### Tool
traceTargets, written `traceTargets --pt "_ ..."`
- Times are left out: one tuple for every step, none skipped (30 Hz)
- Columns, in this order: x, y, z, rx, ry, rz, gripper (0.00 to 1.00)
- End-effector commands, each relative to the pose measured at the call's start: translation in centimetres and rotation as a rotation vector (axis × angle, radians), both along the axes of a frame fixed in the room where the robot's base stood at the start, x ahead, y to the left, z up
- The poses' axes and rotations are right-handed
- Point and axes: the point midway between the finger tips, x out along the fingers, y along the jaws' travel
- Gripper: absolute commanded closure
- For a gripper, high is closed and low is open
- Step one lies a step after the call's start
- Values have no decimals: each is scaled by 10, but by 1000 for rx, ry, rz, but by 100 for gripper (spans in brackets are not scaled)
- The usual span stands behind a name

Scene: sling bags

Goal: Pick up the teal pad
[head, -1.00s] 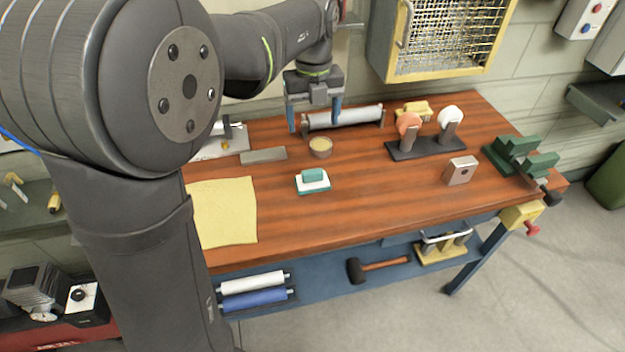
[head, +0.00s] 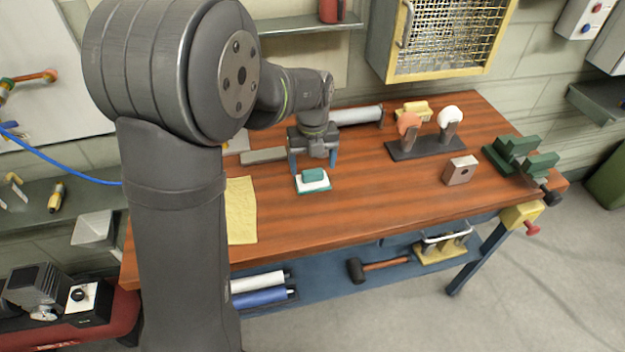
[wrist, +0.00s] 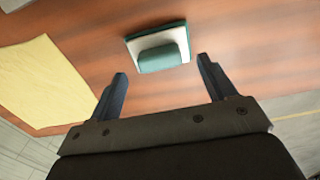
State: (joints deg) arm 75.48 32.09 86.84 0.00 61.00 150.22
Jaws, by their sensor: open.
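The teal pad (head: 313,181) lies on the wooden workbench, a white slab with a teal edge and a raised teal block on top. In the wrist view the teal pad (wrist: 160,49) is ahead of the fingertips, roughly centred between them. My gripper (head: 313,171) is open with nothing between its blue fingers. In the head view it stands just behind and above the pad, pointing down. In the wrist view my gripper (wrist: 160,66) shows both fingers apart, not touching the pad.
A yellow cloth (head: 241,212) lies left of the pad. A grey flat bar (head: 263,156) and a roller (head: 358,115) are behind. The bench front is clear.

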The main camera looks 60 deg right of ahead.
Motion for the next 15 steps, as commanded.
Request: traceTargets --pt "1 0 -10 6 1 1 24" --pt "1 0 -15 6 1 1 24" --pt "2 -1 -20 4 1 1 24" --pt "2 -1 -25 5 1 1 24" --pt "2 0 -28 5 1 1 24" --pt "2 -1 -32 4 1 1 24" --pt "2 -1 -34 2 1 1 24" --pt "2 -1 -35 1 0 1 24" --pt "2 -1 -36 1 0 1 24" --pt "2 -1 -37 1 0 0 24" --pt "2 -1 -37 1 0 1 24" --pt "2 -1 -37 1 -1 0 24" --pt "2 -1 -36 1 -1 0 24" --pt "2 -1 -36 1 -1 0 24" --pt "2 -1 -36 1 -1 0 24"
